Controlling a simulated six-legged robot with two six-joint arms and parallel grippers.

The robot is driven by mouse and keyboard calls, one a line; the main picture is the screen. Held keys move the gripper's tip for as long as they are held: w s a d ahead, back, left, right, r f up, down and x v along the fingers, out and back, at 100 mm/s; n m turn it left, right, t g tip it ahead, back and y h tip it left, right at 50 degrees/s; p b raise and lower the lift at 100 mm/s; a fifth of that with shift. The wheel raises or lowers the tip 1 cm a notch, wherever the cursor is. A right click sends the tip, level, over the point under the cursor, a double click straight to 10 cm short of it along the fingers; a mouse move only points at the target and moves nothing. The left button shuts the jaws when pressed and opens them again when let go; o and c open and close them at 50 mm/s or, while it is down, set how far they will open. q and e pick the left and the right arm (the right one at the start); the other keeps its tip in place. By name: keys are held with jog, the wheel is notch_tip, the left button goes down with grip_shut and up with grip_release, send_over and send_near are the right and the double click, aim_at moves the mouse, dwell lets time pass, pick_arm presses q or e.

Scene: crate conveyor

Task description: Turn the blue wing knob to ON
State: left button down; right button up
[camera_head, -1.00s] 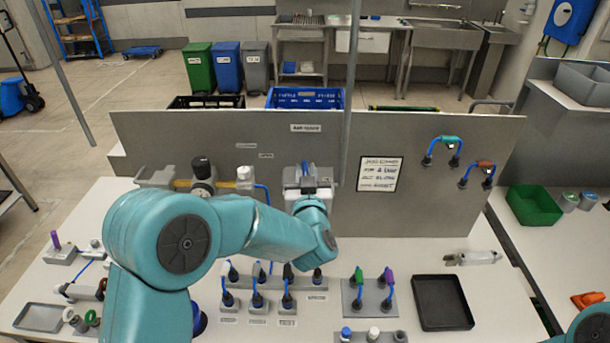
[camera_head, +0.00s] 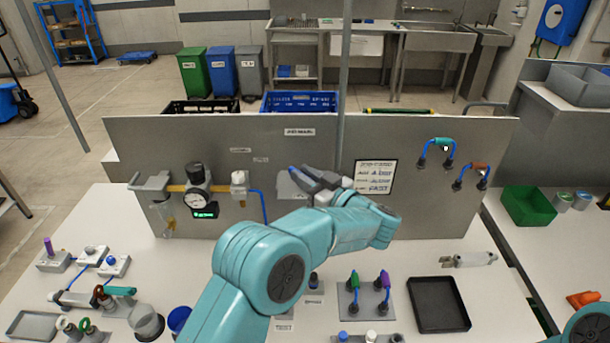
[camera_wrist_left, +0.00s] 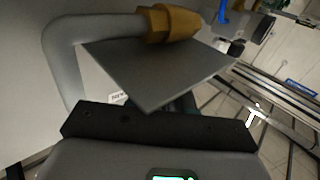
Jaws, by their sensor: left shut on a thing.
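The blue wing knob (camera_head: 292,169) is on a pale grey box (camera_head: 286,187) at the grey upright panel, and only a small blue part of it shows. My left gripper (camera_head: 303,177) reaches it from the right with dark grey fingers and is shut on it. The fingers hide most of the knob, so its setting cannot be read. The left wrist view shows a flat grey plate (camera_wrist_left: 160,65), a brass fitting (camera_wrist_left: 170,22) and a grey pipe, but not clearly the knob. My right gripper is out of view.
A round gauge (camera_head: 198,200) and a white-capped valve (camera_head: 238,180) with a blue hose stand left of the box. A printed sign (camera_head: 374,177) is to the right. A black tray (camera_head: 438,303) and colored handles lie on the white bench below.

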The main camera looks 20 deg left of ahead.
pick_arm(q)
jog(key=shift+a+f+n+g, duration=0.1)
jog(key=shift+a+n+g, duration=0.05)
jog(key=shift+n+g, duration=0.2)
jog(key=c, duration=1.1)
grip_release()
jog(key=shift+w, duration=0.1)
jog(key=shift+w+a+f, duration=0.15)
jog(key=shift+a, duration=0.05)
jog(key=shift+d+r, duration=0.2)
jog(key=shift+d, duration=0.05)
jog(key=shift+s, duration=0.2)
